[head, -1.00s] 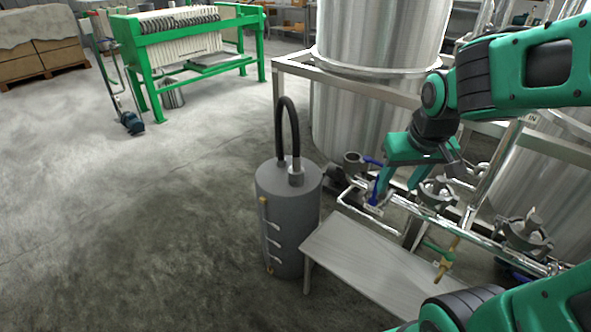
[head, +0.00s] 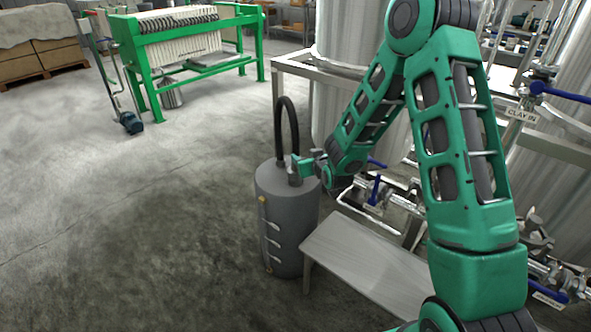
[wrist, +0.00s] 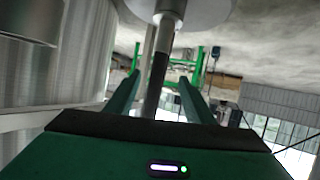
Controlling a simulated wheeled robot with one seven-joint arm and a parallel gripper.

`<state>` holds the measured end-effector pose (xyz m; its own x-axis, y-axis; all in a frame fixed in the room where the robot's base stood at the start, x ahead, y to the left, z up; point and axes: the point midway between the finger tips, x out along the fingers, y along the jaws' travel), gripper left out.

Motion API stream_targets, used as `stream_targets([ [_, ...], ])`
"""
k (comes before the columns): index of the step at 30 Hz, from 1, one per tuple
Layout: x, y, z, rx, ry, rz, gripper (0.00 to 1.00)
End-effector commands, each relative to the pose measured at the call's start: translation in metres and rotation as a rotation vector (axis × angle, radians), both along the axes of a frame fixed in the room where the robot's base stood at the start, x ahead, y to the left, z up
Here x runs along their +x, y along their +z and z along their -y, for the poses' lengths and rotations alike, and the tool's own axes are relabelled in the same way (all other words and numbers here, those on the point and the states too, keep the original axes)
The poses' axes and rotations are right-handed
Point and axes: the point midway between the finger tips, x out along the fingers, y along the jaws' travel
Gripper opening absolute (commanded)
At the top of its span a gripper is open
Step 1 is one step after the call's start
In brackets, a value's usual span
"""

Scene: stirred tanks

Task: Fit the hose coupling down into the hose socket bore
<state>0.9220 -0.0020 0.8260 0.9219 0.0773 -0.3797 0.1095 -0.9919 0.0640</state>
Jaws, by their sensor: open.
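The hose coupling, a silver metal end (head: 294,180), sits on top of a grey drum (head: 285,235). A black hose (head: 289,112) arches up from the drum top and comes down to the coupling. My gripper (head: 305,166) is at the coupling, coming from the right and partly covering it. In the wrist view the picture is upside down; my two green fingers are open, with the hose (wrist: 157,75) showing between them and the coupling (wrist: 168,18) beyond. Whether the fingers touch it I cannot tell. I cannot pick out the hose socket bore; my arm covers part of the pipework.
A low grey bench (head: 365,262) stands right of the drum. Pipes with blue-handled valves (head: 376,190) and a steel frame (head: 340,72) with large tanks lie behind it. A green filter press (head: 190,45) is farther back. The floor at left is clear.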

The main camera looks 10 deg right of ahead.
Motion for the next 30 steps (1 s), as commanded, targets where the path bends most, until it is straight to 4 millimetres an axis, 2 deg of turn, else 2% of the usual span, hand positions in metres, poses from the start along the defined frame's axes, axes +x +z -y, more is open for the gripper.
stream_targets([
  [1,0.004,-0.016,-0.002,0.010,-0.002,0.027,0.49],
  [3,0.010,-0.030,-0.005,0.023,-0.008,0.081,0.49],
  [7,0.014,-0.054,-0.008,0.048,-0.026,0.181,0.49],
  [12,0.010,-0.078,-0.009,0.071,-0.064,0.294,0.49],
  [20,0.003,-0.093,-0.009,0.083,-0.095,0.380,0.49],
  [23,0.011,-0.093,-0.009,0.083,-0.097,0.389,0.49],
  [30,0.046,-0.093,-0.010,0.083,-0.095,0.389,0.49],
])
